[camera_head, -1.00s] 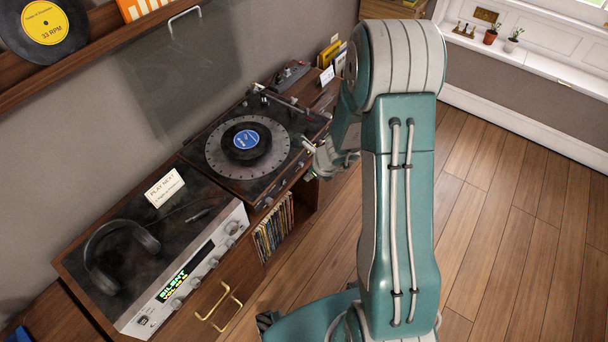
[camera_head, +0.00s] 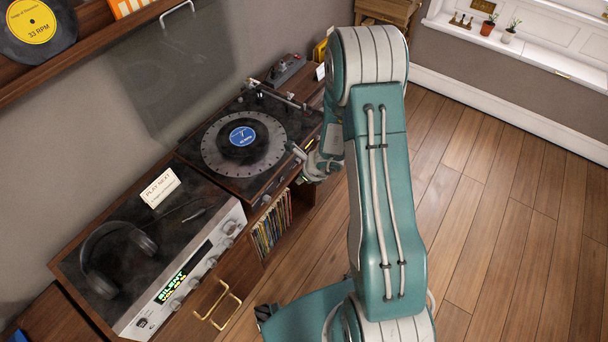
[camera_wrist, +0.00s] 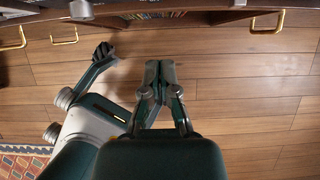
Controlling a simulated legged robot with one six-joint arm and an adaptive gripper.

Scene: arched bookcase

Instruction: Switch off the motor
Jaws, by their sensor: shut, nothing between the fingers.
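The turntable (camera_head: 200,176) sits on the cabinet in the head view, with a black record (camera_head: 229,149) with a blue label on its platter. Small knobs (camera_head: 266,199) line its front edge; I cannot tell which one is the motor switch. My gripper (camera_head: 299,153) is at the turntable's front right edge and partly covers that front. I cannot tell whether it touches. In the wrist view my gripper (camera_wrist: 160,66) has its fingers together with nothing between them, above the floor and just short of the cabinet front.
Left of the turntable are an amplifier (camera_head: 187,281) with a lit display, headphones (camera_head: 88,276) and a "Play next" card (camera_head: 161,188). Records (camera_head: 270,226) stand in the shelf below. Brass handles (camera_wrist: 64,39) stick out from the cabinet front. The wooden floor (camera_head: 500,230) at right is clear.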

